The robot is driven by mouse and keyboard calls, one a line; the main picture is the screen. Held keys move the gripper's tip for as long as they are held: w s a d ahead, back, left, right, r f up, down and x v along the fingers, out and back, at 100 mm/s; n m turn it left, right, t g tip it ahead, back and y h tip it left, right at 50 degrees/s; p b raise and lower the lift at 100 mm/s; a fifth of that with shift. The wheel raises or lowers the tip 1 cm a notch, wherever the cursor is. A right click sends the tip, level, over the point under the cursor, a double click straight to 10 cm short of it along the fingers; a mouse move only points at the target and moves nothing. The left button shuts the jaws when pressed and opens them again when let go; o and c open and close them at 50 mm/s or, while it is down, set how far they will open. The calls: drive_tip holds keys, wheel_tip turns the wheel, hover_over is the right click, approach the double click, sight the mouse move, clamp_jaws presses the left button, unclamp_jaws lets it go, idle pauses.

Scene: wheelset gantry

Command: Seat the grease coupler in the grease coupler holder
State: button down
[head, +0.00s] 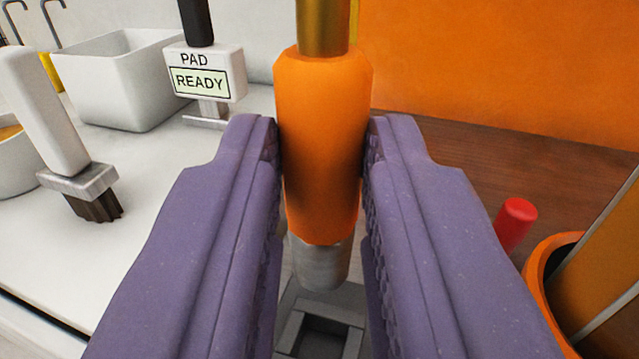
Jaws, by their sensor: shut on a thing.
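The grease coupler (321,150) has an orange body, a brass top and a silver lower end, and stands about upright in the middle of the head view. My gripper (323,145), with two purple fingers, is shut on its orange body from both sides. A grey block with a square recess, apparently the grease coupler holder (295,335), shows at the bottom between the fingers. The silver end appears above the recess in the picture and not in it. The fingers hide the holder's sides, and its near part is cut off by the frame.
At left, a white worktop (165,205) bears a brush (60,130), a white bin (125,95) and a sign reading "PAD READY" (205,75). At right are a red peg (515,225) and an orange cup (545,265) holding a large tilted piece. An orange wall (500,70) stands behind.

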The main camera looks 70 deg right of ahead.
drive_tip(key=shift+f+b, duration=2.45)
drive_tip(key=shift+f, duration=0.5)
drive_tip(key=shift+f+b, duration=1.6)
drive_tip(key=shift+b, duration=0.2)
drive_tip(key=c, duration=0.9)
unclamp_jaws()
drive_tip(key=shift+o, duration=0.2)
drive_tip(key=shift+a, duration=0.1)
drive_tip(key=p+v, duration=0.2)
drive_tip(key=v, duration=0.4)
drive_tip(key=shift+a, duration=0.3)
drive_tip(key=shift+s+a, duration=0.3)
drive_tip(key=shift+a, duration=0.15)
drive_tip(key=shift+a, duration=0.1)
